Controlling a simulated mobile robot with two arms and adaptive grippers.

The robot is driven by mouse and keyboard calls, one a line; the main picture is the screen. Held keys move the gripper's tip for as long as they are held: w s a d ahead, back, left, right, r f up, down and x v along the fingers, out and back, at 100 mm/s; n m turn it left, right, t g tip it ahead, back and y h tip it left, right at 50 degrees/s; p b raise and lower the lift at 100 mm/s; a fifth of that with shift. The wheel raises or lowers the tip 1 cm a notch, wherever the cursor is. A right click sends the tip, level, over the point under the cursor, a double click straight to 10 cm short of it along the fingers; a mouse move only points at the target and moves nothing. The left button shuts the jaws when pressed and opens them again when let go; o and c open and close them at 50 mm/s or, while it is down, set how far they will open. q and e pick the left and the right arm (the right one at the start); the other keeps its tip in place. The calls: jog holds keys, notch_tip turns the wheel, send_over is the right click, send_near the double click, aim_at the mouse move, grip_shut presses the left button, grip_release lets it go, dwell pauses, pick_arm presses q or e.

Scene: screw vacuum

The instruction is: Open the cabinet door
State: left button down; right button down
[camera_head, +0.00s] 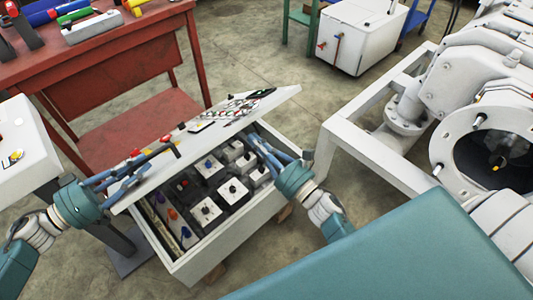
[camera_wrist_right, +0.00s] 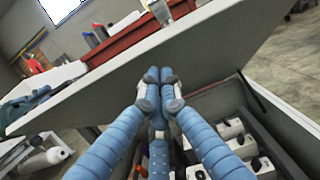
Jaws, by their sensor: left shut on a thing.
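The cabinet (camera_head: 253,213) is a low pale box with its flat door (camera_head: 213,125) on top. The door is tilted up, leaving a gap that shows switches and white modules inside. A dark handle with red ends (camera_head: 158,150) is on the door's left part. My left gripper (camera_head: 132,178) is shut on the door handle at its left end; the exact contact is hard to see. My right gripper (camera_head: 262,143) is at the right of the gap, under the door. In the right wrist view its fingertips (camera_wrist_right: 158,74) are close together against the door's underside (camera_wrist_right: 205,60).
A red workbench (camera_head: 110,65) with tools stands at the back left. A white metal frame (camera_head: 375,150) and large vacuum equipment (camera_head: 490,150) are close on the right. A white wheeled box (camera_head: 360,35) stands at the back. Bare floor (camera_head: 245,50) lies behind the cabinet.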

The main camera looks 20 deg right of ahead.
pick_arm(q)
jog(key=shift+w+a+r, duration=0.2)
jog(key=shift+w, duration=0.1)
pick_arm(e)
jog(key=shift+w+a+r, duration=0.1)
jog(key=shift+w+r, duration=0.3)
jog(key=shift+r, duration=0.2)
